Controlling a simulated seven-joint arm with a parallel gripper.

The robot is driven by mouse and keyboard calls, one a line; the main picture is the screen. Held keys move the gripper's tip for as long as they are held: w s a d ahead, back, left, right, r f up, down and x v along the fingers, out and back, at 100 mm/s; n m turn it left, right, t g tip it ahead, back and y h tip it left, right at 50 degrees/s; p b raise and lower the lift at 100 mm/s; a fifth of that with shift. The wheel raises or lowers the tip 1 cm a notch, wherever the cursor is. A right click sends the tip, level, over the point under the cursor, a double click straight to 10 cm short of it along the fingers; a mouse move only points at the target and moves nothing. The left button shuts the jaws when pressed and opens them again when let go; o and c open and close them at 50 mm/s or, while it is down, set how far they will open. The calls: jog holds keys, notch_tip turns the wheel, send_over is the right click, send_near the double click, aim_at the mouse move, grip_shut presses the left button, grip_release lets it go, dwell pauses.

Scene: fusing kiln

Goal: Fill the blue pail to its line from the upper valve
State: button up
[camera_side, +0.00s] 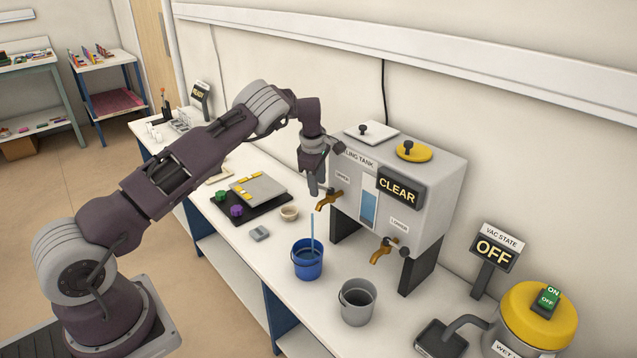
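The blue pail (308,262) stands upright on the bench in front of the settling tank (432,215). The upper valve (327,201) is a brass tap on the tank's left side, under the label "UPPER". A thin light-blue vertical streak (312,232), which looks like running water, reaches from below its spout into the pail. The pail's line and the level inside cannot be made out. My gripper (321,188) points down right at the upper valve; its small fingers do not show whether they are open, shut or touching the handle. The lower valve (381,252) is a second brass tap.
A grey pail (357,303) stands below the lower valve. The tank's sign (398,191) reads "CLEAR". A sign (491,250) reads "OFF" above a yellow-topped wet vacuum (540,312). A small bowl (289,213) and a grey block (260,233) lie left of the blue pail.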

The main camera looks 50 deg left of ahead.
notch_tip(320, 180, up, 7)
jog(key=s, duration=0.1)
jog(key=shift+s+d, duration=0.15)
jog(key=shift+d, duration=0.2)
dwell(7.1)
